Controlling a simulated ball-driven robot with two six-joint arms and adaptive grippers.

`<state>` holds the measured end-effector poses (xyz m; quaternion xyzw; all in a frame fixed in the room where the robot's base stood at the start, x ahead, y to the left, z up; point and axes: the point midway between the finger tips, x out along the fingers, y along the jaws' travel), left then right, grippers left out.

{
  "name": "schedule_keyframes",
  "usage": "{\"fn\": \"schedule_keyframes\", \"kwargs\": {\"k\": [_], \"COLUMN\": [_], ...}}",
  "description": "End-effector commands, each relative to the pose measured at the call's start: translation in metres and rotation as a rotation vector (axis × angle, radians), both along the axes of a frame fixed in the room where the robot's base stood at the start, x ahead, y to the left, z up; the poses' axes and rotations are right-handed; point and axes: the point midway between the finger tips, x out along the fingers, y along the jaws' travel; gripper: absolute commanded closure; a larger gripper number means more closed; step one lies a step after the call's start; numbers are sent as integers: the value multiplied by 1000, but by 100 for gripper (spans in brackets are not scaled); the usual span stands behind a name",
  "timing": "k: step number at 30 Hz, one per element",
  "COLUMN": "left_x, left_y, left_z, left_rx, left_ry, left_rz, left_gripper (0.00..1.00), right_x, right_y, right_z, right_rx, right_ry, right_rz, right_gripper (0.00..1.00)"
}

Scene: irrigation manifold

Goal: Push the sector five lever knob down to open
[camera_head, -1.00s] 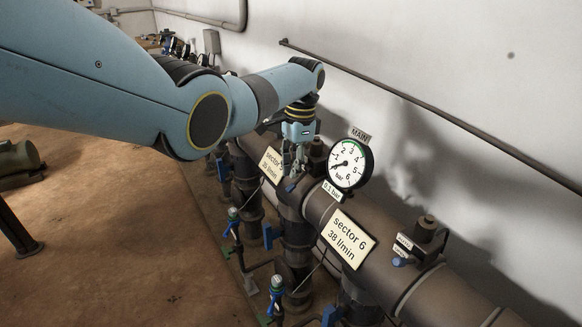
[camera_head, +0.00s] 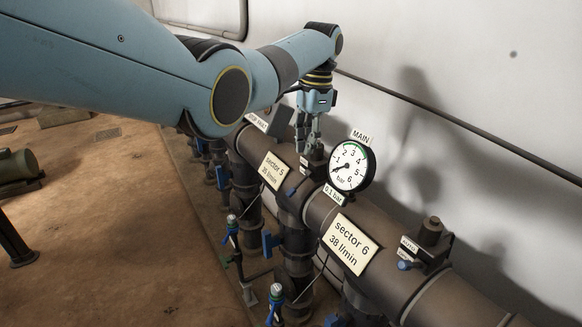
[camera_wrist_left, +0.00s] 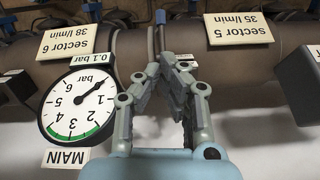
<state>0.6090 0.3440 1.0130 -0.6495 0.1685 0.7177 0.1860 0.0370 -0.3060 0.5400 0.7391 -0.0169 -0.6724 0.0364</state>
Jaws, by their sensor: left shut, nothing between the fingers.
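The sector 5 sign (camera_head: 274,170) hangs on the dark manifold pipe. A small blue lever knob (camera_head: 291,191) sits just right of it; I take it as the sector five knob. In the left wrist view a blue knob (camera_wrist_left: 160,17) tops a thin rod at the upper middle. My left gripper (camera_head: 307,149) is above and behind the knob, apart from it, near the valve block beside the gauge. In the wrist view its fingertips (camera_wrist_left: 168,62) are together, empty, close to the rod's lower end. My right gripper is not in view.
The MAIN gauge (camera_head: 348,167) stands close right of my left gripper. The sector 6 sign (camera_head: 350,243) and another blue knob (camera_head: 404,265) are further right. Blue-handled valves (camera_head: 232,222) line the lower front. A grey wall is close behind; open floor lies left.

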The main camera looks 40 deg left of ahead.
Motion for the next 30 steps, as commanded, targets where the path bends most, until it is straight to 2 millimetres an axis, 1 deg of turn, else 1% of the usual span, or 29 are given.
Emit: {"fn": "schedule_keyframes", "kwargs": {"k": [1,3,6,10,15,30], "left_x": [2,3,4,6,6,6], "left_y": [0,-1,-2,-3,-3,-3], "left_z": [12,27,44,60,67,66], "left_rx": [1,0,0,0,0,0], "left_ry": [-4,-4,-4,-2,0,0], "left_rz": [0,0,0,0,0,0], "left_gripper": [100,100,100,100,100,100], "right_x": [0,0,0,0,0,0], "right_y": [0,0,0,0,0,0], "right_z": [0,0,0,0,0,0], "right_rx": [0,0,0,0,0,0], "right_ry": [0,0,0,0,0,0], "right_rz": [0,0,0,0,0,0], "right_gripper": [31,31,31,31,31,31]}}
